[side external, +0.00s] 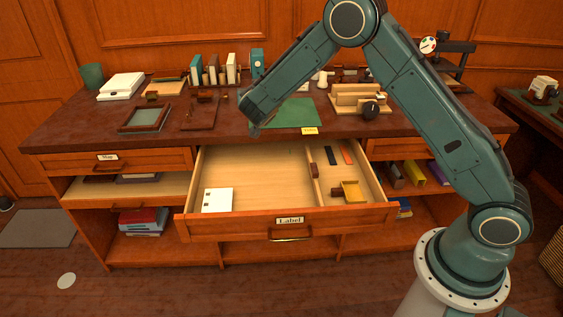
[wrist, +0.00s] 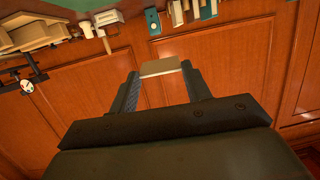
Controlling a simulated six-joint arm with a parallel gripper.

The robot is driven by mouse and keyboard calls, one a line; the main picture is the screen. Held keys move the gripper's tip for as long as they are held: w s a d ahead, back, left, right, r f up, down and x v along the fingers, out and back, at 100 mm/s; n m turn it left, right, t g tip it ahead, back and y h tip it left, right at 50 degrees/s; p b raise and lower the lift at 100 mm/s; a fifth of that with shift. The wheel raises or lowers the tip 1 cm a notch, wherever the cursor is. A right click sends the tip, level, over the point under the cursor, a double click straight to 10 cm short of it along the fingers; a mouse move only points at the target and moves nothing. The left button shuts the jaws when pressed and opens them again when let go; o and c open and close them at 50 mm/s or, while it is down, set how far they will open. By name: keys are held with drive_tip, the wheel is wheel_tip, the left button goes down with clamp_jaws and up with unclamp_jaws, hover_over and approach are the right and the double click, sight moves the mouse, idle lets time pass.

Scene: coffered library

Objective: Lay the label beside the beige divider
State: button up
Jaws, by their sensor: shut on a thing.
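My gripper (side external: 254,127) hangs over the desk's front edge, above and behind the open drawer (side external: 258,160). In the wrist view, its two fingers (wrist: 160,80) are shut on a small flat beige piece, seemingly the label (wrist: 160,67). In the side view that piece is mostly hidden by the gripper. A thin beige divider (side external: 309,163) runs front to back in the drawer, right of its middle, with a red-brown piece (side external: 314,171) against it. My gripper is up and left of the divider, apart from it.
A white card (side external: 217,200) lies at the drawer's front left. Right of the divider are a dark strip (side external: 331,155), an orange strip (side external: 346,152) and a yellow holder (side external: 351,191). The drawer's middle left is bare. Books (side external: 213,69) stand behind on the desk.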

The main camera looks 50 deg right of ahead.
drive_tip(key=s+a+f+g+y, duration=0.1)
drive_tip(key=s+f+g+y, duration=0.1)
drive_tip(key=s+f, duration=0.6)
drive_tip(key=s+a+f+g+y, duration=0.1)
drive_tip(key=s+f+g+y, duration=0.1)
drive_tip(key=s+f, duration=0.6)
drive_tip(key=s+g, duration=0.1)
drive_tip(key=s, duration=0.3)
drive_tip(key=shift+a+f+m+g, duration=0.25)
drive_tip(key=shift+f+m+g, duration=0.05)
drive_tip(key=shift+m, duration=0.1)
drive_tip(key=shift+f, duration=0.2)
drive_tip(key=shift+f, duration=4.6)
drive_tip(key=shift+f, duration=0.1)
